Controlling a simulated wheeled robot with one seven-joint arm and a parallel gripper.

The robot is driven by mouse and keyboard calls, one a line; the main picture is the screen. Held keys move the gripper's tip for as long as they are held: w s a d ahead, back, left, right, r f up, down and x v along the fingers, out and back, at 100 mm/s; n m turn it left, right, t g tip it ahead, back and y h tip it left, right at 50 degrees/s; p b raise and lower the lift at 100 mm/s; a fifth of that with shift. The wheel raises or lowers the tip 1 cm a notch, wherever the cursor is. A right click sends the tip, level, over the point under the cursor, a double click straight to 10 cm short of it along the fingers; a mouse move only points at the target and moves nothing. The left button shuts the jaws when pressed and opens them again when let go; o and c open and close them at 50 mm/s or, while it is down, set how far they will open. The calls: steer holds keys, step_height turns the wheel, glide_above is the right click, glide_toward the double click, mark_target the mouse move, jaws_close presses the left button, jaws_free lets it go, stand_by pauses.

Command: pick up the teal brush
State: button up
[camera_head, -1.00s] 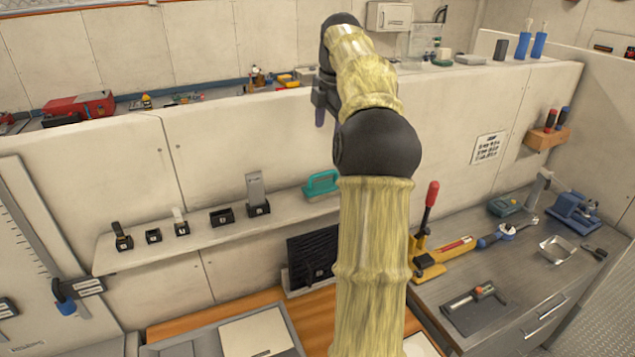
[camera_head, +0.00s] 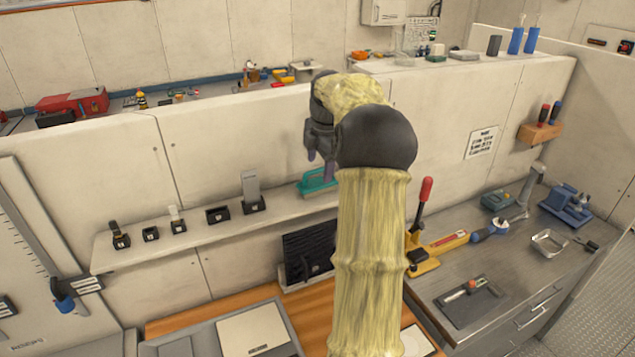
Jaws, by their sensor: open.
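The teal brush (camera_head: 312,186) lies at the right end of the pale wall shelf, partly hidden behind my gripper and arm. My gripper (camera_head: 320,168) is open, with its fingers pointing down at the brush. The fingertips overlap the brush's handle in the picture. I cannot tell whether they touch it or straddle it.
The shelf (camera_head: 140,254) also bears several small black holders, one with a tall grey block (camera_head: 250,187). A partition rises behind it. Below are a wooden bench (camera_head: 190,320) and a black ribbed panel (camera_head: 309,250). A metal counter (camera_head: 520,262) with tools stands at right.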

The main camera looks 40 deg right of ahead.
mark_target(316, 183)
steer(key=shift+f, duration=0.35)
steer(key=f+p, duration=0.1)
steer(key=f, duration=0.1)
steer(key=w+f+p, duration=0.1)
steer(key=f, duration=0.2)
steer(key=shift+w+p, duration=0.15)
steer(key=shift+p, duration=0.15)
steer(key=shift+c, duration=0.5)
steer(key=c, duration=1)
